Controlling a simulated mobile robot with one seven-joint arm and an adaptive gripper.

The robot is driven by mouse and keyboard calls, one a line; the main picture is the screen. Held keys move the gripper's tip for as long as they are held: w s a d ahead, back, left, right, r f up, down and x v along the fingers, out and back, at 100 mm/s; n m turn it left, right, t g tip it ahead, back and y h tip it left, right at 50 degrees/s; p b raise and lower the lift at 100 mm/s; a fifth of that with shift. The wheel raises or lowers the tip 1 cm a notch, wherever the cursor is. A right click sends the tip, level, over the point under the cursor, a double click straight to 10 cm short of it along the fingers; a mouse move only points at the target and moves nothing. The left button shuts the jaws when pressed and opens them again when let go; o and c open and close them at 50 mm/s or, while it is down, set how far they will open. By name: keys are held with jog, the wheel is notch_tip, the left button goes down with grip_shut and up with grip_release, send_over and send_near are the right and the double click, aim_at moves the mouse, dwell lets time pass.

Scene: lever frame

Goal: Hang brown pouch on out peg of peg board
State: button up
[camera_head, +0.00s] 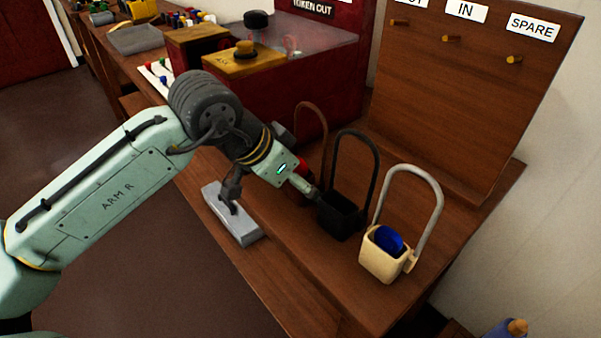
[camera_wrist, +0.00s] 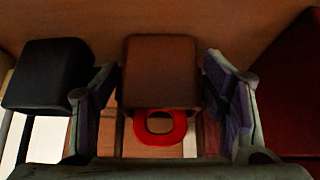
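The brown pouch (camera_wrist: 160,72) lies between the two fingers of my gripper (camera_wrist: 160,88) in the wrist view, with gaps visible at its sides. A red ring (camera_wrist: 178,131) shows at its edge. In the head view its brown loop handle (camera_head: 323,118) stands upright, and my gripper mostly hides its body. My gripper is open. The peg board (camera_head: 440,110) stands at the back right. Its leftmost visible peg (camera_head: 396,22) sits under a label cut off by the frame, showing only its last letters.
A black pouch (camera_head: 340,218) stands right beside the brown one; it also shows in the wrist view (camera_wrist: 48,75). A cream pouch (camera_head: 378,262) with a blue disc stands further right. A grey block (camera_head: 240,228) lies left of my gripper. A red cabinet (camera_head: 345,90) stands behind.

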jog(key=c, duration=0.4)
jog(key=shift+r, duration=0.15)
jog(key=shift+r+p, duration=1.4)
jog(key=shift+p, duration=0.05)
